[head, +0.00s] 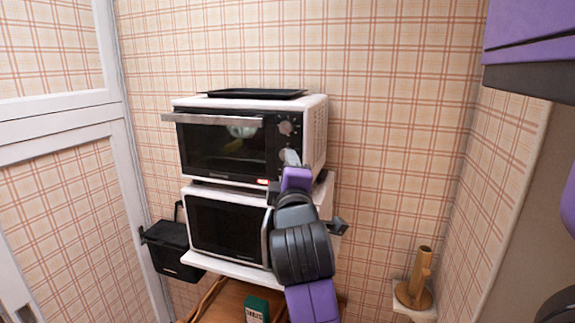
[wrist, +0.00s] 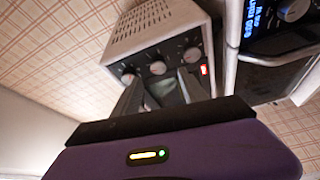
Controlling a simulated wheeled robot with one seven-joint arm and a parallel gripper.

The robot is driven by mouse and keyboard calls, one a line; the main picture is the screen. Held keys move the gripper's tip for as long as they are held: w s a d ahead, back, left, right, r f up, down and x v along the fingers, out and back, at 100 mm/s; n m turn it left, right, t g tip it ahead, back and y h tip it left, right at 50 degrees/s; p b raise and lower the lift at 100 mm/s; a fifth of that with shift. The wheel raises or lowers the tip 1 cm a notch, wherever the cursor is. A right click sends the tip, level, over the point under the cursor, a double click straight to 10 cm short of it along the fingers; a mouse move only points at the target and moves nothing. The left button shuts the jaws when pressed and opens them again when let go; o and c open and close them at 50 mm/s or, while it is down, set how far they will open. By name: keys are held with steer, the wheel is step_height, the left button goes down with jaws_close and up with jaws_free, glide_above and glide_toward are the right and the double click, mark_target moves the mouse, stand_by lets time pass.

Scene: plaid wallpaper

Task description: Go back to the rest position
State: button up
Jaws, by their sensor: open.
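My gripper (head: 292,158) is at the right side of the upper oven's front, by the control knobs. In the wrist view my gripper (wrist: 160,90) has its two fingers apart in front of the knob panel, with a knob between or just behind them; I cannot tell whether they touch it. The white toaster oven (head: 316,118) stands on top of the microwave, its glass door closed, with a small red light lit at the lower front. The oven also shows in the wrist view (wrist: 160,35). My arm hides part of the microwave's right front.
The white microwave (head: 228,228) sits below on a wooden stand; its blue display (wrist: 262,35) shows in the wrist view. A black tray (head: 254,93) lies on the oven. A black bin (head: 168,248) is at left, a wooden holder (head: 413,285) on a right shelf.

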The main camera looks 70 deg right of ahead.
steer(key=shift+s+a, duration=0.35)
steer(key=shift+a, duration=0.2)
step_height(320, 180, up, 4)
steer(key=w+a+m+t, duration=0.2)
steer(key=t, duration=0.1)
steer(key=w+a+f+t+y+b, duration=0.25)
steer(key=a+f+t+y, duration=0.6)
steer(key=a+f, duration=0.9)
steer(key=s+a+f+g+y+b, duration=0.2)
steer(key=s+a+f+y, duration=0.2)
steer(key=s+a+f, duration=0.4)
steer(key=s+a+f+m+g+y+b, duration=0.1)
steer(key=s+a+f+g+y+b, duration=0.1)
steer(key=s+a+f, duration=0.6)
steer(key=s+f+g+y, duration=0.1)
steer(key=s+f+y, duration=0.1)
steer(key=s+f, duration=0.4)
steer(key=shift+s+f+b, duration=0.35)
steer(key=shift+s, duration=0.25)
